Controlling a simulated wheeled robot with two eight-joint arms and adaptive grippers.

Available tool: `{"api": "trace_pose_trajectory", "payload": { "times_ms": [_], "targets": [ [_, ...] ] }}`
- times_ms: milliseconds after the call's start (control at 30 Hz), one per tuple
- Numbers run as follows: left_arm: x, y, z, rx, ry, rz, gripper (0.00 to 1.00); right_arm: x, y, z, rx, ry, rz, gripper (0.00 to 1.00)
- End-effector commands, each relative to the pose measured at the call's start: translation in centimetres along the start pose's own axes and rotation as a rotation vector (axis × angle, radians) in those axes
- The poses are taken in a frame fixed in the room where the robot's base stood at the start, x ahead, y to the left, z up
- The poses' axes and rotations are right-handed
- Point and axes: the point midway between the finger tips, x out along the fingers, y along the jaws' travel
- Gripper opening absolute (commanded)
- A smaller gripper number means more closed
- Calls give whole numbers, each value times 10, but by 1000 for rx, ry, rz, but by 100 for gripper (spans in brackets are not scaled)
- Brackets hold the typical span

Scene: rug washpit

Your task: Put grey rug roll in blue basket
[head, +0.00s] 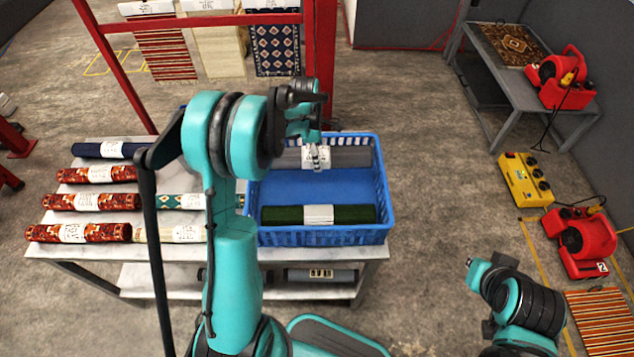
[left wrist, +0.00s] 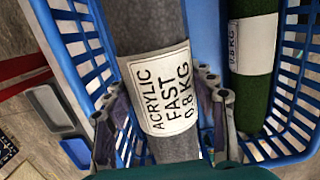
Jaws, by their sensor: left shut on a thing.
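The grey rug roll (head: 357,157) has a white label and lies lengthwise inside the back part of the blue basket (head: 322,237). Whether it rests on the basket floor or is held just above it, I cannot tell. My left gripper (head: 317,156) reaches down from above and is shut on the roll at its label. In the left wrist view the fingers (left wrist: 165,122) are on both sides of the grey roll (left wrist: 150,25), whose label reads "ACRYLIC FAST 0.8 KG". The basket's blue wall (left wrist: 75,45) runs beside it.
A green roll (head: 350,214) lies along the basket's front side, with blue floor between the rolls. Several red patterned rolls (head: 95,203), a dark blue roll (head: 108,150) and others lie on the table left of it. A red frame (head: 322,60) stands behind.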

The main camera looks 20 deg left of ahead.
Motion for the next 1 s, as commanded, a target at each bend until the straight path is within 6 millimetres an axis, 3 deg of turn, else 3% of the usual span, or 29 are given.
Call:
{"api": "trace_pose_trajectory", "payload": {
  "times_ms": [200,600,967,1000],
  "targets": [
    [42,1,-5,0,0,0,3,14,0,10,0,0,0,0],
    [89,1,-11,0,0,0,3,29,0,21,0,0,0,0],
    [92,1,-11,0,0,0,3,30,0,22,0,0,0,0],
    [93,1,-11,0,0,0,58,31,0,22,0,0,0,0]
  ]
}}
